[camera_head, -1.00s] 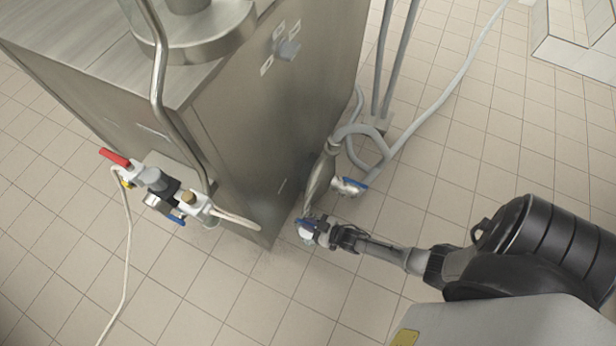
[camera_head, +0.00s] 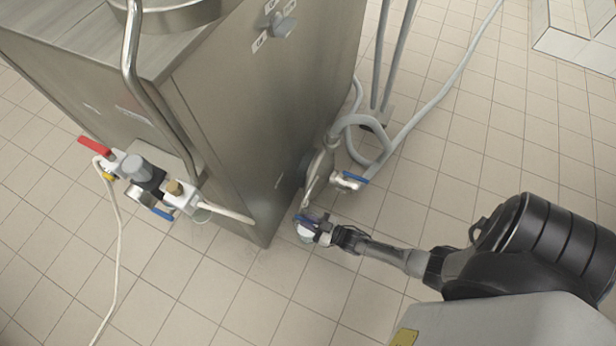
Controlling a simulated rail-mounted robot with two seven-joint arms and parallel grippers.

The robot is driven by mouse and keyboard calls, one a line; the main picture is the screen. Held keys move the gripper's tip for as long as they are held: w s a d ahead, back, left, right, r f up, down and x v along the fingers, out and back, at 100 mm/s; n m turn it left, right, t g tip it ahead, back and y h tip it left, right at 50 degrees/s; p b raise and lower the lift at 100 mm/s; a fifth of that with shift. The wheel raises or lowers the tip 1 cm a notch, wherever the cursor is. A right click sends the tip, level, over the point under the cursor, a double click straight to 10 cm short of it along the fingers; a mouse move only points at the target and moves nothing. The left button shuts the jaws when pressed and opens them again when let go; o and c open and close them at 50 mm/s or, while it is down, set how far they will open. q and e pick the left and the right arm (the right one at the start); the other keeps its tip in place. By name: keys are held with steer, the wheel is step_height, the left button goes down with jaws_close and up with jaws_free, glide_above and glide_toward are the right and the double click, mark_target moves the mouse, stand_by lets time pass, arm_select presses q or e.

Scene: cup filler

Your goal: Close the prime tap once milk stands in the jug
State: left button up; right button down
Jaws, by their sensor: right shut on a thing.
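My right gripper (camera_head: 320,228) reaches in from the right, low beside the near corner of the steel cabinet. It is shut on a small blue-handled part (camera_head: 306,222), most likely the prime tap's lever. This sits at the lower end of a steel pipe fitting (camera_head: 318,178) on the cabinet's side. A pale, whitish shape shows just under the lever; I cannot tell if it is the jug or part of the tap. No milk can be made out. My left gripper is out of view.
The steel cabinet (camera_head: 265,120) fills the upper left. A second blue-handled valve (camera_head: 352,180) sits on the grey hose (camera_head: 430,105) just behind the gripper. A red-handled valve group (camera_head: 140,175) with a pale hose hangs at left. The tiled floor (camera_head: 330,300) in front is clear.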

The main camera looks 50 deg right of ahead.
steer(key=c, duration=1.2)
jaws_free()
steer(key=shift+o, duration=0.2)
steer(key=shift+s+d+r+p, duration=0.1)
steer(key=shift+s+p, duration=0.2)
steer(key=shift+s, duration=0.2)
steer(key=p+v, duration=0.3)
steer(key=v, duration=0.9)
steer(key=shift+s, duration=0.4)
steer(key=shift+d, duration=0.15)
